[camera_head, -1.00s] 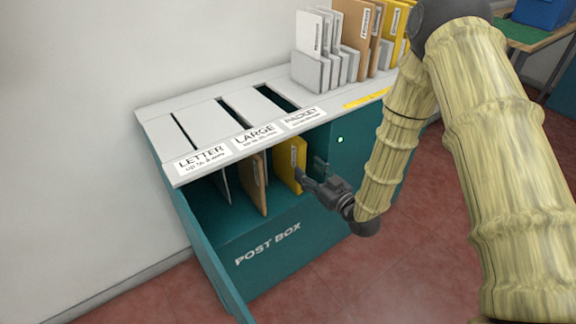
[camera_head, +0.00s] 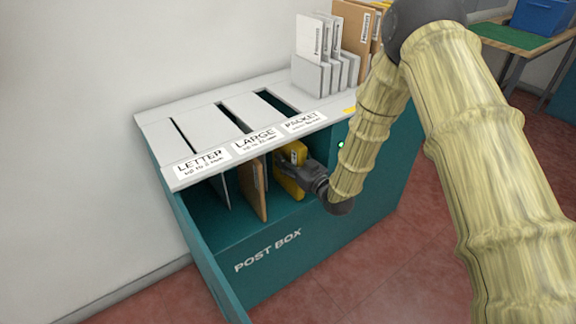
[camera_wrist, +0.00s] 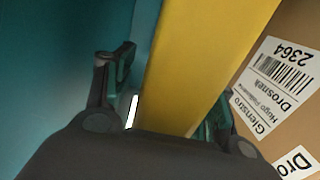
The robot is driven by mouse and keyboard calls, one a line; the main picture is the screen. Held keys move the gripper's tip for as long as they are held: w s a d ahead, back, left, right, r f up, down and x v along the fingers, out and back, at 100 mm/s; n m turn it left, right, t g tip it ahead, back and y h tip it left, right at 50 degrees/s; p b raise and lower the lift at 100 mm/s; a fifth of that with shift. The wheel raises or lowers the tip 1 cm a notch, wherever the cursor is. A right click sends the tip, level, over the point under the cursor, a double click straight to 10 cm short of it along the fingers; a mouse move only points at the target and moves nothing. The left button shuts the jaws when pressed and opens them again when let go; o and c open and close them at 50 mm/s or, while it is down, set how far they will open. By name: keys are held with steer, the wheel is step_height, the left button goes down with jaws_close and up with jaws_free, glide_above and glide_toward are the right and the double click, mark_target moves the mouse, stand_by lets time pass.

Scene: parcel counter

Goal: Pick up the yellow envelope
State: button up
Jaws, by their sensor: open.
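The yellow envelope (camera_head: 289,186) stands on edge inside the open post box (camera_head: 300,235), in the bay under the PACKET slot. My gripper (camera_head: 297,163) has reached into this bay and partly covers the envelope. In the wrist view, the yellow envelope (camera_wrist: 200,55) runs between the two fingers of my gripper (camera_wrist: 170,90). One finger is on each side of it. A gap shows between the left finger and the envelope. The right finger is close to its other face; I cannot tell whether it touches.
A brown envelope (camera_head: 253,188) stands left of the yellow one, its labels near my right finger in the wrist view. A grey-white envelope (camera_head: 224,186) stands further left. A rack (camera_head: 312,75) of mail sits on the counter top. The box's teal wall (camera_wrist: 60,50) is close to my left finger.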

steer(key=shift+w+a, duration=0.2)
steer(key=shift+w, duration=0.1)
steer(key=c, duration=1.2)
